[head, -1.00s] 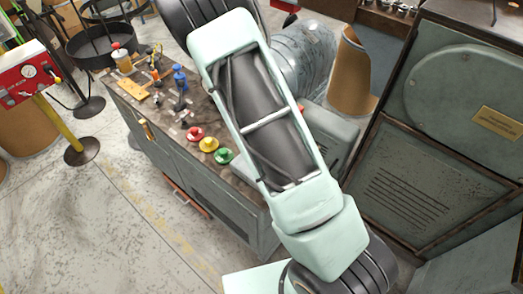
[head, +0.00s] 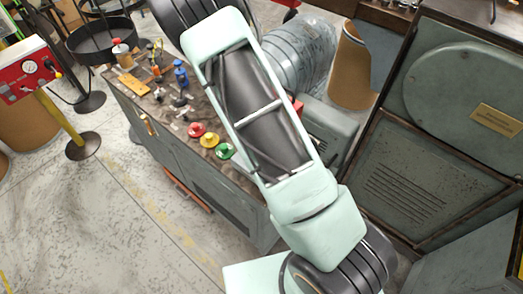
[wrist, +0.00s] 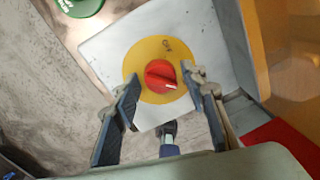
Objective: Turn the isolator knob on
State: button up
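The isolator knob (wrist: 160,76) is red with a white mark. It sits on a round yellow plate (wrist: 133,64) on a pale square panel in the wrist view. Lettering shows on the yellow plate above the knob. My gripper (wrist: 163,80) is open, one finger left and one right of the knob. The right fingertip appears close to the knob's right side; the left fingertip is clearly apart from it. I cannot tell how far the fingers are above the panel. In the head view my arm hides the knob and the gripper.
Red, yellow and green buttons (head: 209,140) stand on the brown worktop (head: 190,127) beside my arm. A green button (wrist: 79,4) also shows at the wrist view's top left. A grey machine cabinet (head: 400,185) stands to the right. An orange surface (wrist: 290,60) lies right of the panel.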

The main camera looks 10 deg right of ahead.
jog(key=shift+r, duration=0.1)
jog(key=r, duration=1.1)
jog(key=shift+s+a+r, duration=0.2)
jog(key=shift+a+r, duration=0.2)
